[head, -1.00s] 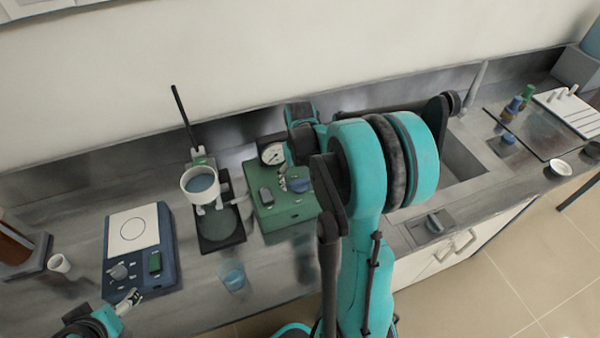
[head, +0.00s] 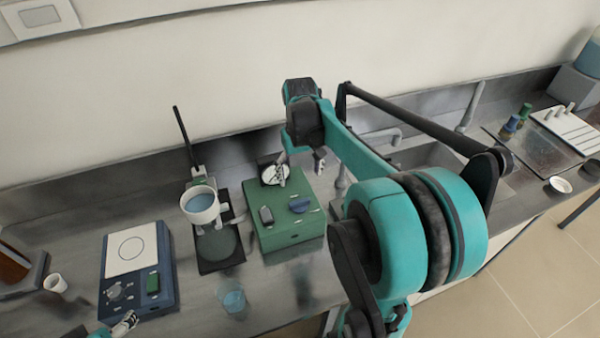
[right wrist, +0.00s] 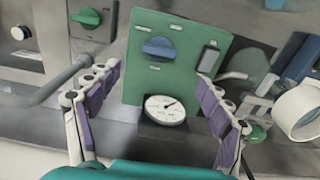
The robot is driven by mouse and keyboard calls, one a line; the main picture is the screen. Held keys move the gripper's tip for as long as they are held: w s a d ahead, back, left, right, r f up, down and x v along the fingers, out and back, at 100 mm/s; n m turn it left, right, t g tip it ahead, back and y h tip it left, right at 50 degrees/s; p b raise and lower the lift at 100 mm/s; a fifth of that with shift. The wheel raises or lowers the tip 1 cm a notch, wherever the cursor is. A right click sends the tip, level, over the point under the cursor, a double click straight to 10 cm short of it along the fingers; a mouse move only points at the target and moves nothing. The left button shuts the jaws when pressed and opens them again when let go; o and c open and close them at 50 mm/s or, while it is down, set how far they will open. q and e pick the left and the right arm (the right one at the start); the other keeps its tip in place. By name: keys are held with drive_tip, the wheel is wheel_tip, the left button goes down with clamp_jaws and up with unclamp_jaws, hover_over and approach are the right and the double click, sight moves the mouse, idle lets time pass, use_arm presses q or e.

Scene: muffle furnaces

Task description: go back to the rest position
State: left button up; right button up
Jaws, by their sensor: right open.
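My right gripper (head: 300,168) is open and empty above the green box device (head: 288,228) with a round gauge and a blue knob. In the right wrist view its spread fingers (right wrist: 158,75) frame the green box (right wrist: 178,85) and its white dial (right wrist: 165,110), with nothing between them. My right arm is raised and bent over the counter by the sink. My left gripper (head: 125,323) shows only in part at the bottom left edge of the head view; its jaws cannot be made out.
A blue device with a white plate (head: 132,249) stands at left. Beside it a white cup (head: 201,207) is at the black stand (head: 219,247). A clear beaker (head: 233,300) stands at the counter front. The sink (head: 430,157) lies right, partly behind my arm. Bottles (head: 511,125) stand farther right.

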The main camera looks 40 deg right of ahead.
drive_tip(key=shift+a, duration=0.1)
idle(0.4)
drive_tip(key=s+a+f+n+t+b, duration=0.1)
drive_tip(key=s+a+f+t+b, duration=0.2)
drive_tip(key=a, duration=0.6)
drive_tip(key=s+a+f+n+t+b, duration=0.2)
drive_tip(key=s+a, duration=0.4)
drive_tip(key=a, duration=0.4)
wheel_tip(320, 180, down, 2)
drive_tip(key=shift+f+t+b, duration=0.25)
drive_tip(key=shift+t+b, duration=0.4)
drive_tip(key=shift+t, duration=0.45)
